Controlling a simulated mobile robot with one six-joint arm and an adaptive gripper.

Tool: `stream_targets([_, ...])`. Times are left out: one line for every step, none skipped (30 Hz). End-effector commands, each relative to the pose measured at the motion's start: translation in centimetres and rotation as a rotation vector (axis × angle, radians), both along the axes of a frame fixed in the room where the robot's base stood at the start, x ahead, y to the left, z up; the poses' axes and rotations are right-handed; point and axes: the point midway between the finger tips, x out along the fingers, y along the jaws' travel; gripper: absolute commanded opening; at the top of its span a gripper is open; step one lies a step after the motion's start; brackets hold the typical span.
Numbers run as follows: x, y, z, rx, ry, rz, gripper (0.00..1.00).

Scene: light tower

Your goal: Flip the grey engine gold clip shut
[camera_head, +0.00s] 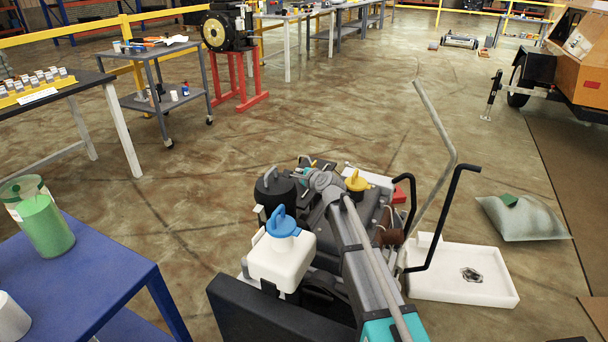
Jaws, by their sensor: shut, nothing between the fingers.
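The grey engine (372,212) stands in the middle foreground, largely covered by my arm, which reaches over it from the bottom right. My gripper (305,162) is at the far end of the arm, small and dark above the far side of the engine. It is shut with nothing held. A round black housing (272,190) is left of the gripper and a yellow cap (356,181) is right of it. I cannot pick out the gold clip in this view. Whether the gripper touches the engine cannot be told.
A white tank with a blue cap (282,255) is at the engine's near left. Bent black handles (447,215) and a white tray (480,285) are on the right. A blue table (75,285) is at left. Open floor lies beyond the engine.

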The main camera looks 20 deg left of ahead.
Motion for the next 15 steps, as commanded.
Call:
stream_targets([0.0,0.1,0.0,0.0,0.001,0.001,0.0])
stream_targets([-0.1,0.1,0.0,0.0,0.001,0.001,0.0])
stream_targets([-0.1,0.2,0.0,0.0,0.0,0.004,0.0])
stream_targets([-0.2,0.3,0.0,0.0,0.0,0.005,0.0])
stream_targets([-0.3,0.4,0.0,0.0,0.0,0.005,0.0])
stream_targets([-0.3,0.4,0.1,-0.001,0.0,0.006,0.0])
stream_targets([-0.4,0.5,0.2,0.0,0.0,0.007,0.0])
stream_targets([-0.4,0.5,0.2,0.0,0.001,0.008,0.0])
stream_targets([-0.4,0.6,0.3,0.0,0.001,0.008,0.0])
stream_targets([-0.5,0.6,0.4,0.0,0.001,0.009,0.0])
stream_targets([-0.5,0.7,0.5,0.0,0.001,0.009,0.0])
stream_targets([-0.5,0.7,0.7,0.0,0.0,0.009,0.0])
stream_targets([-0.5,0.7,0.8,-0.001,0.001,0.01,0.0])
stream_targets([-0.5,0.7,0.9,0.0,0.001,0.011,0.0])
stream_targets([-0.5,0.7,1.1,0.0,0.001,0.011,0.0])
